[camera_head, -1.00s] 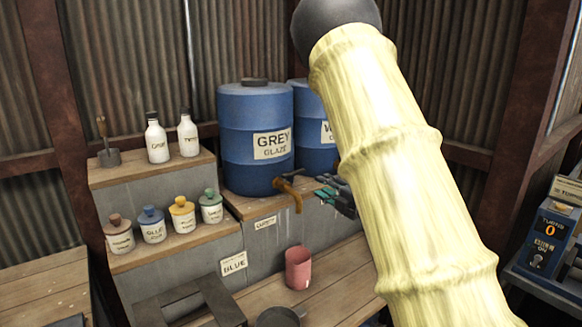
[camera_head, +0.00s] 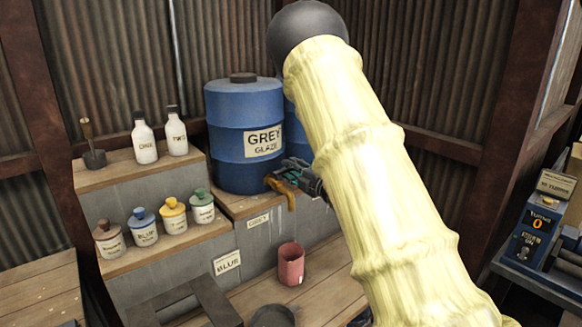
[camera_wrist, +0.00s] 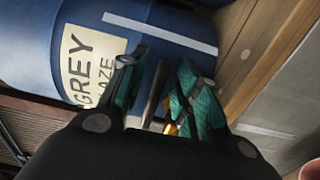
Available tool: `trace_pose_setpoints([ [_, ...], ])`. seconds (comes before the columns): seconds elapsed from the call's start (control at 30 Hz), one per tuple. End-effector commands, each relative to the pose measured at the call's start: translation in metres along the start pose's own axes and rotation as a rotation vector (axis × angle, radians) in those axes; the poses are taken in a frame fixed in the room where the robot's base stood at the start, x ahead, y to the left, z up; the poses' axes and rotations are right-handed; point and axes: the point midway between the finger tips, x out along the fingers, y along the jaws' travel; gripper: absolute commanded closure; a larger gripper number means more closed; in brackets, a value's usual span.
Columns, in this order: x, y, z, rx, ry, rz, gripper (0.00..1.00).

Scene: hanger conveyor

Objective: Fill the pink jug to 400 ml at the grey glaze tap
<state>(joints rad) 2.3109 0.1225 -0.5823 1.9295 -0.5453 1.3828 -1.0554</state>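The pink jug (camera_head: 291,266) stands upright on the lower wooden bench, below the tap in the head view; its fill level cannot be read. A pinkish edge at the lower right of the wrist view (camera_wrist: 312,171) seems to be the jug. The grey glaze barrel (camera_head: 243,112) is blue and labelled GREY GLAZE. Its orange-brown tap (camera_head: 284,191) points down, and no stream shows. My gripper (camera_head: 302,176) is at the tap. In the wrist view my gripper (camera_wrist: 160,95) has its teal-padded fingers apart, with a grey bar and a bit of orange tap between them; contact is unclear.
A second blue barrel (camera_head: 297,133) is partly hidden by my arm. Glaze jars (camera_head: 173,216) and white bottles (camera_head: 144,138) stand on the left steps. A dark pan (camera_head: 272,316) is near the jug. A blue counter box (camera_head: 537,228) reading 0 is at the right.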

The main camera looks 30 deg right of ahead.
Motion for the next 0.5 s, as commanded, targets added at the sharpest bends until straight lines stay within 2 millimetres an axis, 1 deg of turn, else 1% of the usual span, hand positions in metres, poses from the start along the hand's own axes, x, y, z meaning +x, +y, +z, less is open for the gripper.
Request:
trace_pose_setpoints([
  [0.13, 0.0067, 0.0003, -0.0002, 0.0, 0.001, 0.0, 0.68],
  [0.4, 0.0076, 0.0, -0.0004, 0.0, 0.0, 0.0, 0.68],
  [0.47, 0.0075, 0.0, -0.0003, 0.0, 0.0, 0.0, 0.77],
  [0.5, 0.0075, 0.0001, -0.0004, 0.0, 0.001, 0.0, 0.84],
])
